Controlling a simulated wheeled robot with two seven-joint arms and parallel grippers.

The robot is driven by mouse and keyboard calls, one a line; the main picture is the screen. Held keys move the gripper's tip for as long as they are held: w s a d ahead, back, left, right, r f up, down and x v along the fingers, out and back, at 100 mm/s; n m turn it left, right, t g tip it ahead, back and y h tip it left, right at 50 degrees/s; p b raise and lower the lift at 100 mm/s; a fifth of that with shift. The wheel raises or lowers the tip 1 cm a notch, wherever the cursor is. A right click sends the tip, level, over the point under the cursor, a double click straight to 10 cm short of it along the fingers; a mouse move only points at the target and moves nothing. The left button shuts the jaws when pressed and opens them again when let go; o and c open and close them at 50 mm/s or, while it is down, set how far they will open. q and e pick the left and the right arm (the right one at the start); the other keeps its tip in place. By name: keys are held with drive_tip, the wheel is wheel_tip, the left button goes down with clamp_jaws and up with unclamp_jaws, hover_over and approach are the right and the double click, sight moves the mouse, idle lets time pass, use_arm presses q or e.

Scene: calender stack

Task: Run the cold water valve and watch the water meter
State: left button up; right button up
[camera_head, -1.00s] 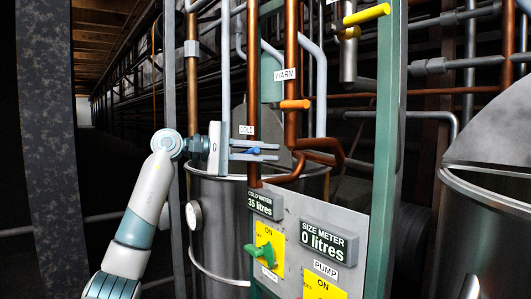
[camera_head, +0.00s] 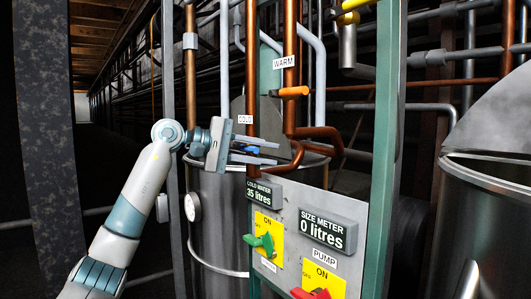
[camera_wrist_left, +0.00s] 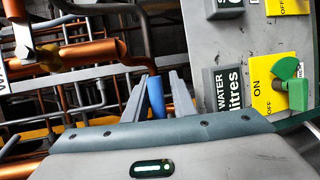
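The cold water valve's blue handle (camera_head: 252,149) is on the copper pipe under the "COLD" label (camera_head: 245,119). My left gripper (camera_head: 256,151) has its two fingers on either side of this handle. In the left wrist view, the blue handle (camera_wrist_left: 157,97) lies between the fingers, very near both. I cannot tell whether they press on it. The cold water meter (camera_head: 264,192) reads 35 litres. In the left wrist view, the meter (camera_wrist_left: 232,90) is turned sideways and its number is cut off. My right gripper is not in view.
The size meter (camera_head: 328,232) reads 0 litres. A green lever (camera_head: 262,242) and a red pump lever (camera_head: 312,293) sit on yellow plates. The orange warm handle (camera_head: 293,92) is above right of my gripper. A green post (camera_head: 384,150) stands right of the panel.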

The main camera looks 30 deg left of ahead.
sight(247, 150)
use_arm(q)
drive_tip(key=shift+o, duration=0.3)
drive_tip(key=shift+a, duration=0.1)
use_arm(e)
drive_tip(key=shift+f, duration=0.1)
